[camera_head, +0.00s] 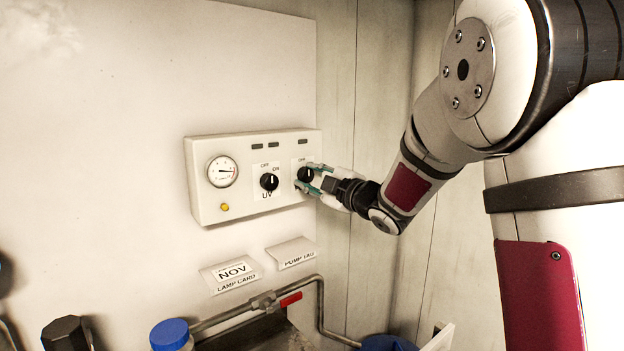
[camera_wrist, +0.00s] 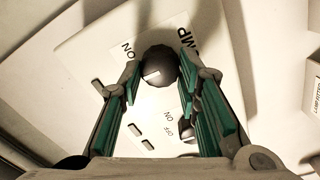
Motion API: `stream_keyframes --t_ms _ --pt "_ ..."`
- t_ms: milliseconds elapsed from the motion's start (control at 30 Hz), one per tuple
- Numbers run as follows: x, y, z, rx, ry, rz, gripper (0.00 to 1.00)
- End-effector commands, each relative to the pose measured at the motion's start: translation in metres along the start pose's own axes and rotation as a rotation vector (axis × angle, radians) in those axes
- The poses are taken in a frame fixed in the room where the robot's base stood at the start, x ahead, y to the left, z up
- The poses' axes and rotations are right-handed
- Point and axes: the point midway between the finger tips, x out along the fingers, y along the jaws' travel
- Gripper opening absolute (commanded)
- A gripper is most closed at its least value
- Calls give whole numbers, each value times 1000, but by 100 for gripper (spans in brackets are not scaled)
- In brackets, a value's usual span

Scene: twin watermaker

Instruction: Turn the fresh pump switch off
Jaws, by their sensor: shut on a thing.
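The fresh pump switch is a round black knob (camera_head: 305,174) at the right end of the white control box (camera_head: 208,206) on the wall. In the wrist view the knob (camera_wrist: 158,66) sits between the two green-padded fingers, with a pale pointer line on its face and "ON" and "PUMP" lettering beside it. My gripper (camera_head: 307,179) reaches in from the right and is shut on the knob. The fingers cover part of the label around it in the head view, so the knob's exact setting is hard to read there.
Below are a lamp card (camera_head: 232,273), a pump tag (camera_head: 291,253), and a pipe with a red valve handle (camera_head: 290,299). A blue-capped bottle (camera_head: 170,334) stands lower left.

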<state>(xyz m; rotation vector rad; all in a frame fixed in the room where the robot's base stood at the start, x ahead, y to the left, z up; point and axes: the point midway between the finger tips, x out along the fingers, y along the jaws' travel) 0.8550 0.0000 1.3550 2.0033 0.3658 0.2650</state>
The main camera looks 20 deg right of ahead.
Motion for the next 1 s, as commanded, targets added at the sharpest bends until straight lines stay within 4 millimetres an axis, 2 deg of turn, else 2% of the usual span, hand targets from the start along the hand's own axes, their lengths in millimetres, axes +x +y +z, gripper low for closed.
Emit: stream_keyframes --t_ms 100,133,200,500,633,767,1000 --pt "0 -1 0 -1 -1 -3 3" --pt "0 -1 0 -1 -1 -3 35" --pt "0 -1 0 0 -1 -2 51" --pt "0 0 0 0 0 -1 51" --pt "-8 0 0 1 -1 0 51" --pt "-28 1 1 1 -3 1 51" --pt "-78 1 1 0 -3 1 51"
